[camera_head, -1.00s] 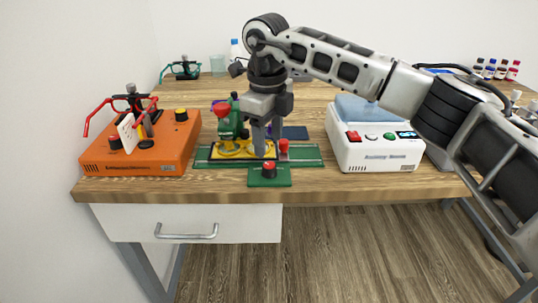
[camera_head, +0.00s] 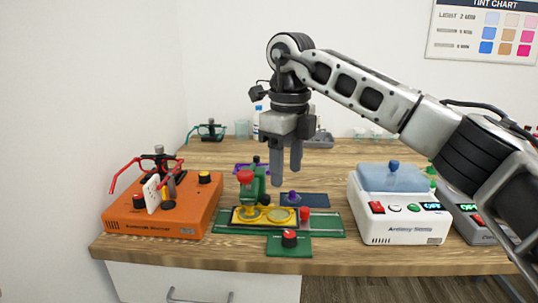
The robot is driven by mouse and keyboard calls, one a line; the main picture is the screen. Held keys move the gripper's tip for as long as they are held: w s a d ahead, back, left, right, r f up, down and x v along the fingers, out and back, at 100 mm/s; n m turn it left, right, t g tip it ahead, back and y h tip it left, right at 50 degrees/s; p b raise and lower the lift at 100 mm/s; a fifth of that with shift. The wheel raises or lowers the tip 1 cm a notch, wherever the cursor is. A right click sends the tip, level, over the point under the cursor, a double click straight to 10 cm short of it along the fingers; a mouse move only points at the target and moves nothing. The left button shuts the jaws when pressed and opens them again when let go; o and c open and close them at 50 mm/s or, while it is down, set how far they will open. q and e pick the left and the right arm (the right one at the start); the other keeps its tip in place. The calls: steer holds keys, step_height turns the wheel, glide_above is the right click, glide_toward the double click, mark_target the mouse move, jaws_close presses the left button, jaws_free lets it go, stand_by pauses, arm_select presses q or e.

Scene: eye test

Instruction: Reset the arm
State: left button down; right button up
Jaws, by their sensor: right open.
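My right arm comes in from the right edge of the head view. Its gripper (camera_head: 286,168) points down with its two fingers apart, empty. It hangs above the back of the green device (camera_head: 250,190) with a red knob, which stands on a yellow plate (camera_head: 268,222) on a green base (camera_head: 330,224). The fingers appear clear of the device. My left gripper is not in view.
An orange machine (camera_head: 160,215) holding red glasses stands left. A white machine (camera_head: 400,220) with a blue lid stands right, beside a grey machine (camera_head: 475,215). A green block with a red button (camera_head: 290,245) lies in front. Teal glasses (camera_head: 208,131) stand at the back left.

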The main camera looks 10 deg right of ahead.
steer(key=s+a+f+n+g+y, duration=0.1)
steer(key=s+a+f+y, duration=0.25)
steer(key=a, duration=0.25)
steer(key=s+a+f+g+y, duration=0.2)
steer(key=a+f, duration=0.2)
steer(key=a, duration=0.1)
steer(key=s+a+f+n+g+y, duration=0.1)
steer(key=s+a+f+y, duration=0.2)
steer(key=a, duration=0.3)
steer(key=s+a+r+m+y, duration=0.2)
steer(key=s+a+m+y, duration=0.4)
steer(key=y, duration=0.5)
steer(key=w+d+f+m+t+h, duration=0.2)
steer(key=d+f+m+t+h, duration=0.4)
steer(key=m+t, duration=0.7)
steer(key=w+d+f+m+t+h, duration=0.2)
steer(key=d+f+m+t+h, duration=0.4)
steer(key=m, duration=1.1)
steer(key=s+d+f+m+g+h, duration=0.4)
steer(key=s+d+f+m, duration=0.4)
steer(key=s+f, duration=0.5)
steer(key=shift+s+d+f+g, duration=0.35)
steer(key=shift+d+f, duration=0.5)
steer(key=shift+d, duration=0.3)
